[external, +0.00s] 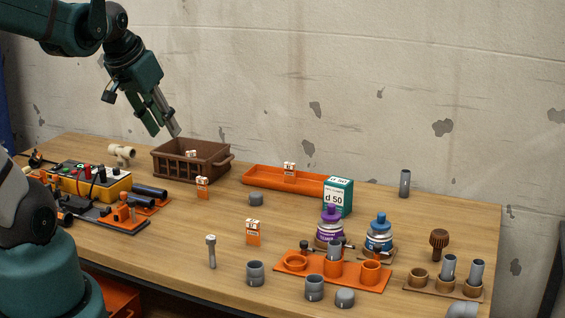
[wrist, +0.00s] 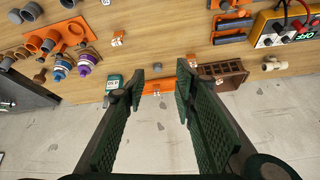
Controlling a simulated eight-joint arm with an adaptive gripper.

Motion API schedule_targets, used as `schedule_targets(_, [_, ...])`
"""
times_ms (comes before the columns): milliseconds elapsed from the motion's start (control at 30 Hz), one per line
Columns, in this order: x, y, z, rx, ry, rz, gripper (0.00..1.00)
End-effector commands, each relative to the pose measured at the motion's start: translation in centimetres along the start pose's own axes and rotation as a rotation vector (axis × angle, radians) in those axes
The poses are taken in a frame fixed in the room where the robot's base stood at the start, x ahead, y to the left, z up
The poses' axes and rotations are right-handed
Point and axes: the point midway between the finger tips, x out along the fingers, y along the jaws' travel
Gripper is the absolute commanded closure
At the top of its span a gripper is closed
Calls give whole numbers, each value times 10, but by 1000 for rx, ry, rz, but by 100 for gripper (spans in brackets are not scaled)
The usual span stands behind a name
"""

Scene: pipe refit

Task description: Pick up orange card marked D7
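Several small orange-and-white cards stand about; their markings are too small to read, so I cannot tell which is D7. One card (external: 202,187) stands in front of the crate, another (external: 253,232) nearer the front edge. A third card (external: 289,172) is at the orange tray, and one more card (external: 191,154) shows inside the brown crate (external: 187,172). My gripper (external: 165,134) is in the air above the crate's back left, pointing down. In the wrist view its fingers (wrist: 161,78) are apart with nothing held between them.
The long orange tray (external: 255,181) lies at the back, beside a green box (external: 338,196). Purple (external: 330,230) and blue (external: 378,238) bottles, an orange socket rack (external: 332,272) and grey pipe pieces crowd the front right. A yellow control box (external: 92,182) stands left. The middle left is fairly clear.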

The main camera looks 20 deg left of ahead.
Motion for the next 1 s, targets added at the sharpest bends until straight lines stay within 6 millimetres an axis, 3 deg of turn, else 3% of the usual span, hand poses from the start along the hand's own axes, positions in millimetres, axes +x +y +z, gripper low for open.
schedule_targets(1000, [110,48,-35,568,-133,263,72])
